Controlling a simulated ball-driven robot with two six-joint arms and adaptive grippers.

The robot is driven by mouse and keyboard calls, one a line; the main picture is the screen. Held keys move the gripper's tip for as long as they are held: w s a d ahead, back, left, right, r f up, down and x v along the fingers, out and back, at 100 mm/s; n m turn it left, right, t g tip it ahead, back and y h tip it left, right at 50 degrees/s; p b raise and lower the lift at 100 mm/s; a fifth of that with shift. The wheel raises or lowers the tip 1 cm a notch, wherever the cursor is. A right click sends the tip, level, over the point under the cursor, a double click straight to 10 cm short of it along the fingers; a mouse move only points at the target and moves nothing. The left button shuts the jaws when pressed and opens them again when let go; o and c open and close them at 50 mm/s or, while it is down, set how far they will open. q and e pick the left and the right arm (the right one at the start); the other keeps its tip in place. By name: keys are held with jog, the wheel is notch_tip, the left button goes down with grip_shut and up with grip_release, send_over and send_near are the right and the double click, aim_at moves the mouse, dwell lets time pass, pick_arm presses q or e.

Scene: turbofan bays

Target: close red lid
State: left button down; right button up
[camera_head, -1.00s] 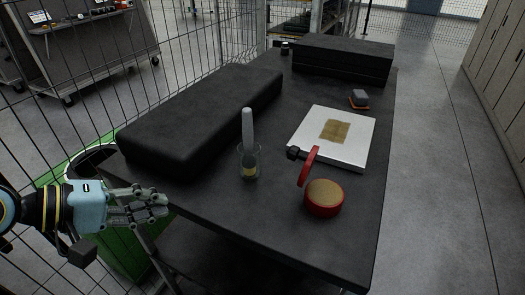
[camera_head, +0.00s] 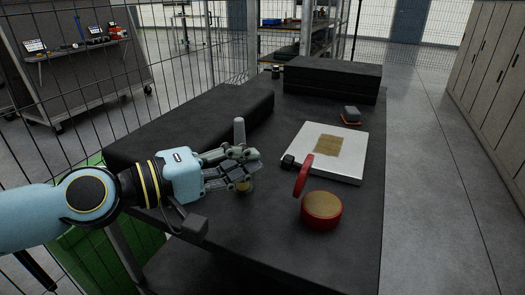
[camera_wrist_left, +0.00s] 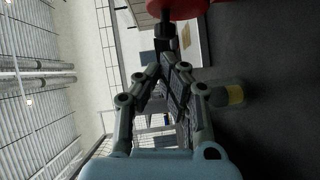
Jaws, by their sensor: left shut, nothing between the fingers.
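A round red container (camera_head: 321,212) with a tan top surface stands on the black table. The red lid (camera_head: 303,177) stands on edge, tilted up, at its left rear side, with a small black block (camera_head: 288,161) beside it. My left gripper (camera_head: 252,164) is shut and empty, left of the lid and apart from it. It hides most of a glass beaker and partly covers a grey rod (camera_head: 239,130). In the left wrist view the lid (camera_wrist_left: 184,8) shows at the top edge, beyond my shut fingers (camera_wrist_left: 170,68). My right gripper is in neither view.
A white tray (camera_head: 360,171) with a brown patch lies behind the lid. A small grey block (camera_head: 351,113) on an orange base sits farther back. Long black blocks (camera_head: 325,78) stand at the back and left. The table right of the container is clear.

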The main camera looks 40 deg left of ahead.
pick_arm(q)
jog(key=x, duration=0.3)
jog(key=shift+w+d, duration=0.1)
jog(key=shift+w, duration=0.05)
jog(key=shift+p, duration=0.35)
